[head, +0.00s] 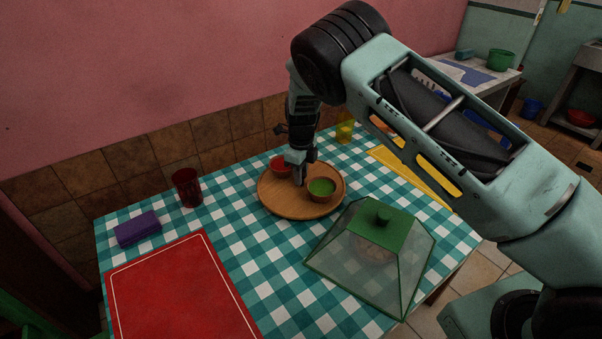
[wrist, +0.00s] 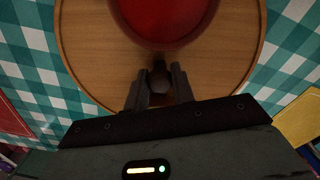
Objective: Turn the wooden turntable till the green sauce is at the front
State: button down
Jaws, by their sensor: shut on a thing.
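The round wooden turntable (head: 278,203) stands on the checked tablecloth; its board (wrist: 85,50) fills the middle of the wrist view. The green sauce (head: 321,187) is in a small bowl on the turntable's right side, towards the near edge. A bowl of red sauce (head: 279,162) sits at the far left of the turntable and shows large in the wrist view (wrist: 165,18). My gripper (head: 299,180) is low over the turntable between the bowls. In the wrist view its fingers (wrist: 158,88) are shut on a small dark knob (wrist: 158,74). The green sauce is out of the wrist view.
A glass cover with a green frame (head: 383,240) stands close in front of the turntable on the right. A dark red cup (head: 187,188), purple block (head: 138,229) and red mat (head: 180,290) are to the left. A yellow cup (head: 345,130) and yellow mat (head: 432,183) lie behind and right.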

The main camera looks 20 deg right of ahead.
jog(key=shift+w+r+m, duration=0.1)
jog(key=shift+r+m, duration=0.05)
jog(key=shift+m, duration=1.15)
jog(key=c, duration=1.2)
grip_release()
notch_tip(320, 180, up, 17)
jog(key=shift+r+b, duration=0.15)
jog(key=shift+b, duration=0.65)
